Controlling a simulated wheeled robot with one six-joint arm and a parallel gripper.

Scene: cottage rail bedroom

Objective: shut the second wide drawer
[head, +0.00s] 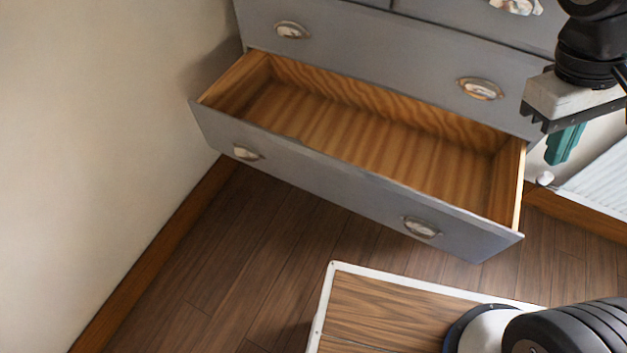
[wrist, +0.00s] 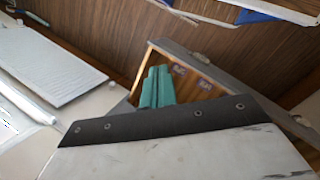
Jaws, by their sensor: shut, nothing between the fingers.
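The second wide drawer (head: 330,180) has a grey front and a bare wooden inside. It is pulled well out of the dresser and looks empty. Two metal cup handles sit on its front, one on the left (head: 247,152) and one on the right (head: 422,227). My gripper (head: 565,143) shows its teal fingers together, with nothing held. In the head view it is to the right of the drawer, near the dresser's right side, apart from the drawer front. In the wrist view the fingers (wrist: 157,88) overlap the open drawer (wrist: 240,75), whose front runs behind them.
The grey dresser (head: 375,45) stands behind, its wide drawer above shut. A pale wall (head: 90,120) is close on the left. A white radiator (head: 600,180) is at the right. Wooden floor (head: 240,250) is clear in front of the drawer.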

